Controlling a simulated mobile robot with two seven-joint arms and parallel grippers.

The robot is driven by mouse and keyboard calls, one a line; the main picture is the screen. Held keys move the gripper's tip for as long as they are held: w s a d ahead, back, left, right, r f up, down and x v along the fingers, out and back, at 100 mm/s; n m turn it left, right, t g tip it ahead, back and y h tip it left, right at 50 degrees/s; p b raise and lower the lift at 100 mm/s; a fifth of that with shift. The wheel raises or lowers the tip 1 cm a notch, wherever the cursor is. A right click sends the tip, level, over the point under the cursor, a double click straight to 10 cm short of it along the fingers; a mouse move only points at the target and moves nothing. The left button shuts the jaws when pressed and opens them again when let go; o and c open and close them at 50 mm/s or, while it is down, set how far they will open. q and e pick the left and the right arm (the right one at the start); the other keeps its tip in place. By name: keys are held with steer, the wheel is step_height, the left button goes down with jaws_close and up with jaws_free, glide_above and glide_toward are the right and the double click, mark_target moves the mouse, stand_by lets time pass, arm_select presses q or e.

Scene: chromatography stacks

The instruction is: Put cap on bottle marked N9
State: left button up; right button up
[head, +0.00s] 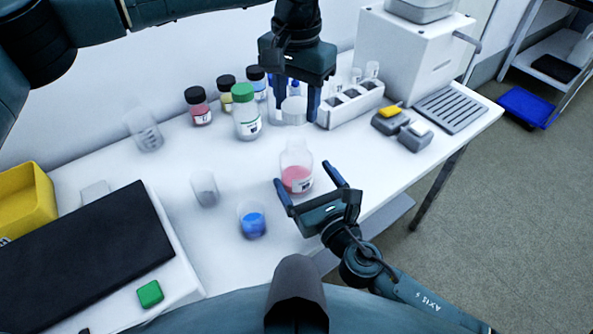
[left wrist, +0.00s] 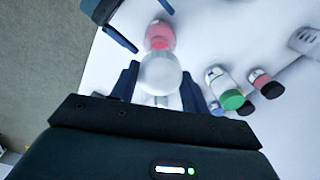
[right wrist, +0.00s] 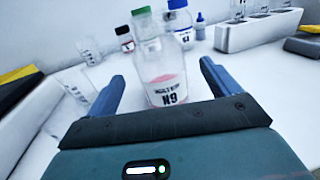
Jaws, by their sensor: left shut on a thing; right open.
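The bottle marked N9 (right wrist: 166,75) is clear with pink liquid and stands upright on the bench; it also shows in the head view (head: 296,172). I see no cap on its neck in the head view. My right gripper (head: 305,181) is open, its fingers on either side of the bottle's near face, apart from it. My left gripper (head: 294,110) points down behind the bottle, shut on a whitish round piece, apparently the cap (left wrist: 160,73). That piece also shows between the fingers in the head view (head: 293,104). Its underside is hidden.
A green-capped bottle (head: 246,112) and several dark-capped bottles stand left of my left gripper. A white tube rack (head: 350,104) is close on its right. A blue-filled beaker (head: 252,221) and an empty beaker (head: 204,189) stand left of my right gripper.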

mark_target(297, 124)
steer(key=x, duration=0.6)
steer(key=shift+w+a, duration=0.1)
steer(key=shift+w, duration=0.1)
steer(key=shift+c, duration=0.3)
steer(key=c, duration=1.4)
arm_select(q)
steer(key=shift+f, duration=2.5)
steer(key=shift+f, duration=0.9)
steer(key=shift+f, duration=0.55)
